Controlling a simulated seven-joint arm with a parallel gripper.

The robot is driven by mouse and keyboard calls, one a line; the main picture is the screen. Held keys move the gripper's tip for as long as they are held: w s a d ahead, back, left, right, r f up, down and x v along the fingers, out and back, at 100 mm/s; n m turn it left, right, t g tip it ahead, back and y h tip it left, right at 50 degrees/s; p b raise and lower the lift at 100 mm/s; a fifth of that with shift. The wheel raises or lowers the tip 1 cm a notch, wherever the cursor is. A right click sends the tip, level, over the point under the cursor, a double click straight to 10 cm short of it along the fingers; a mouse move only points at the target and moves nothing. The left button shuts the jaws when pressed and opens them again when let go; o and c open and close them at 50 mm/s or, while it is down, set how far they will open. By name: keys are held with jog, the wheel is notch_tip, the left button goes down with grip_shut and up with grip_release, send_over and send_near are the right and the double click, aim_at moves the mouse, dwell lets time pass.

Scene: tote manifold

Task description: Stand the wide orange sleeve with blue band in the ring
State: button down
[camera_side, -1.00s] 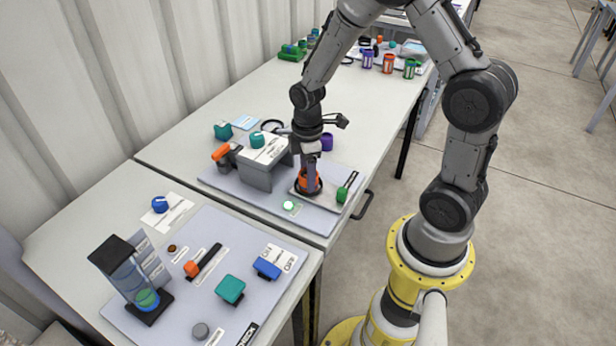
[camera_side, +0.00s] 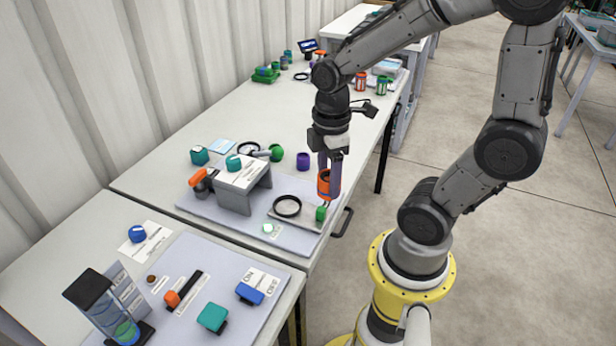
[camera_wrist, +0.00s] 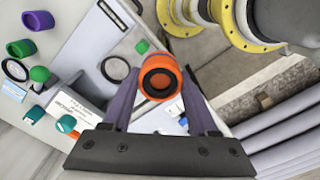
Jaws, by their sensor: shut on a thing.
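My gripper (camera_side: 329,181) is shut on an orange sleeve (camera_side: 324,184) and holds it off the work board's right edge, seemingly above it. In the wrist view the sleeve (camera_wrist: 160,71) shows its open, dark-rimmed end between my two purple fingers. A black ring (camera_side: 287,206) lies empty on a pale plate (camera_side: 295,218), to the lower left of the sleeve. This ring also shows in the wrist view (camera_wrist: 115,68), left of the sleeve. A second black ring (camera_side: 249,148) lies farther back, partly hidden.
A grey bridge-shaped stand (camera_side: 236,196) with a teal knob is left of the ring. A green knob (camera_side: 320,213) stands close below the sleeve. A purple cup (camera_side: 303,161) and a green cup (camera_side: 276,153) stand behind. The bench's right edge is close.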

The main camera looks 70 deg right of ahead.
jog(key=shift+s+a+r, duration=0.15)
jog(key=shift+s+r, duration=0.15)
jog(key=shift+s, duration=0.25)
jog(key=shift+s+a+r, duration=0.1)
jog(key=shift+s+r, duration=0.15)
jog(key=shift+s, duration=0.25)
jog(key=w+d+r+n, duration=0.1)
jog(key=w+d+r, duration=0.3)
jog(key=w, duration=0.5)
jog(key=w+d+r, duration=0.2)
jog(key=w+r, duration=0.4)
jog(key=w, duration=0.3)
jog(key=w+d, duration=0.7)
jog(key=w, duration=0.5)
jog(key=w+d+f, duration=0.8)
jog(key=f, duration=0.3)
jog(key=shift+m, duration=0.5)
jog(key=shift+s+d+f, duration=0.15)
jog(key=shift+d+f, duration=0.05)
jog(key=shift+f, duration=2.05)
jog(key=shift+s+d+f, duration=0.1)
jog(key=shift+d+f, duration=0.05)
jog(key=shift+f, duration=2.15)
jog(key=shift+s+d+f, duration=0.15)
jog(key=shift+d+f, duration=0.05)
jog(key=shift+f, duration=2.05)
